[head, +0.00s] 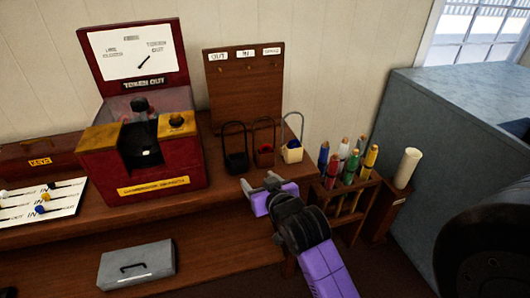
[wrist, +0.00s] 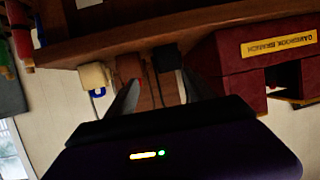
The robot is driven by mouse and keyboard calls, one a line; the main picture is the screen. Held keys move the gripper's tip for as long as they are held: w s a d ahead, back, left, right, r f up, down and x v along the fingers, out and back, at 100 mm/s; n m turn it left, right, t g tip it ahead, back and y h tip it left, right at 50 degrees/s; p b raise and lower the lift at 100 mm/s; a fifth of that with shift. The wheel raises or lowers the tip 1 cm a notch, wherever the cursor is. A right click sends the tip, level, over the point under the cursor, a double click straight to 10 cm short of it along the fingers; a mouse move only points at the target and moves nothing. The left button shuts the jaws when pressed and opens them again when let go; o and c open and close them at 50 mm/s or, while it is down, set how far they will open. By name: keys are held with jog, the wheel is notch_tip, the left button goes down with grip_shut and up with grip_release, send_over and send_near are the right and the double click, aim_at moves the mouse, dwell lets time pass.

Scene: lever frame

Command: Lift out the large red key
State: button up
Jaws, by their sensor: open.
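I cannot clearly make out a large red key. The middle hooped pouch (head: 264,158) is reddish brown with something bright red at its top, too small to identify. It stands on the wooden shelf between a black hooped pouch (head: 237,163) and a cream one (head: 292,153) with blue in it. My gripper (head: 259,185) is open and empty, just in front of the pouches. In the wrist view, the picture is upside down and the brown pouch (wrist: 130,67) shows beyond and between my spread fingers (wrist: 158,98), apart from them.
A red token machine (head: 142,150) stands left of the pouches. A peg board (head: 245,90) stands behind them. Several rolled flags (head: 351,160) stand in a rack to the right, beside a cream tube (head: 407,168). A grey box (head: 137,265) sits on the lower shelf.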

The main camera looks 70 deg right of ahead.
jog(key=m+g+h, duration=0.1)
send_near(267, 148)
jog(key=w, duration=0.1)
jog(key=shift+m+g, duration=0.3)
jog(key=x, duration=0.7)
jog(key=shift+w+d+f+p, duration=0.1)
jog(key=shift+d+p, duration=0.25)
jog(key=shift+p, duration=0.05)
grip_shut()
